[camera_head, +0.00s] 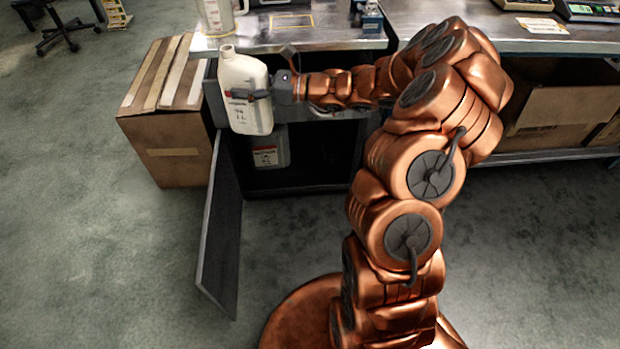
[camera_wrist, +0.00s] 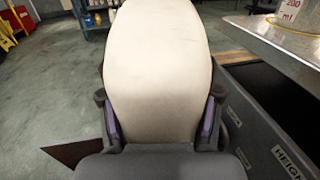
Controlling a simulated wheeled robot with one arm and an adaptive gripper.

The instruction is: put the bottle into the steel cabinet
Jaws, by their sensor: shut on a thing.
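The white bottle (camera_head: 247,84) is upright in the head view, held in the air in front of the steel cabinet (camera_head: 318,150). My gripper (camera_head: 248,95) is shut on its body from the right side. In the wrist view the bottle (camera_wrist: 160,70) fills the middle, between the two fingers of my gripper (camera_wrist: 160,122). The cabinet door (camera_head: 221,228) stands open, swung out toward the front left. Another white container (camera_head: 268,150) stands inside the dark cabinet. My arm hides much of the cabinet's right side.
A cardboard box (camera_head: 165,120) stands on the floor left of the cabinet. A steel worktop (camera_head: 345,35) above the cabinet carries a measuring jug (camera_head: 217,16). More cardboard boxes (camera_head: 560,108) sit under the right bench. The floor at the left is free.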

